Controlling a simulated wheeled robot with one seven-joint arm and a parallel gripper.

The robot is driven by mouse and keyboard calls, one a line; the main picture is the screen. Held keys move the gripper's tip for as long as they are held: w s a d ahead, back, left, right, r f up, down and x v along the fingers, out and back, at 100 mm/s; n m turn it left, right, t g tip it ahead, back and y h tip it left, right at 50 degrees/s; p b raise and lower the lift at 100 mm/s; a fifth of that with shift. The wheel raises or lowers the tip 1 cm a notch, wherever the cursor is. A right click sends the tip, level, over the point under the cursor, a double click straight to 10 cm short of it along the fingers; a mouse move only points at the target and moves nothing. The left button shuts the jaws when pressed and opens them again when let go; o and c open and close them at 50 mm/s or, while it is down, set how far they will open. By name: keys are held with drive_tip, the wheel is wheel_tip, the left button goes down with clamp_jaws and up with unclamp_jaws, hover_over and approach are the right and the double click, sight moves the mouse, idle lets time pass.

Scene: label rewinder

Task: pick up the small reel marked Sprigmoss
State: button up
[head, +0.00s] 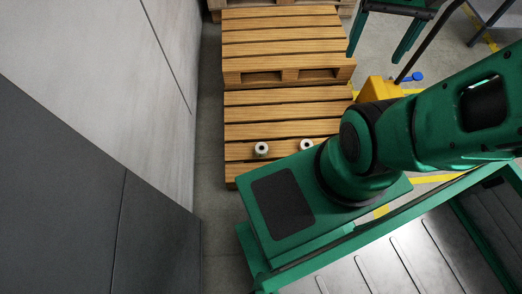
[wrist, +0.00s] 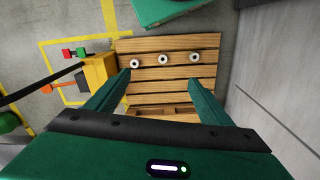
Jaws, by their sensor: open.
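Three small white reels with dark centres lie in a row on a slatted wooden pallet (wrist: 172,86) in the wrist view: a left reel (wrist: 134,63), a middle reel (wrist: 163,59) and a right reel (wrist: 194,57). Two show in the head view, one left (head: 262,149) and one right (head: 306,145), beside my arm. No name is readable on any reel, so I cannot tell which is Sprigmoss. My gripper (wrist: 159,78) is open and empty, its two green fingers apart above the pallet. The head view does not show its fingertips.
A yellow block (wrist: 100,72) stands beside the pallet; it also shows in the head view (head: 380,89). A higher pallet stack (head: 280,40) stands behind the reels' pallet. Grey panels (head: 110,120) rise along the left. A green-framed metal-topped table (head: 400,265) is at the lower right.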

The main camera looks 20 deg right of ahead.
drive_tip(key=w+d+f+n+h, duration=0.15)
drive_tip(key=w+f, duration=0.35)
drive_tip(key=w, duration=0.6)
drive_tip(key=w+a+f+n, duration=0.1)
drive_tip(key=w+a+f, duration=0.1)
drive_tip(key=w+f, duration=0.85)
drive_tip(key=w+a+f+n, duration=0.2)
drive_tip(key=w+f, duration=0.5)
drive_tip(key=f, duration=0.6)
drive_tip(key=n+y, duration=0.2)
hover_over(262, 148)
wheel_tip(262, 148, down, 39)
drive_tip(key=f, duration=0.5)
drive_tip(key=shift+s+a+f, duration=0.2)
drive_tip(key=shift+a+f, duration=0.05)
drive_tip(key=shift+a, duration=0.15)
drive_tip(key=shift+s+d+f, duration=0.1)
drive_tip(key=shift+f, duration=1.4)
drive_tip(key=shift+s+f, duration=0.1)
drive_tip(key=shift+f, duration=1.4)
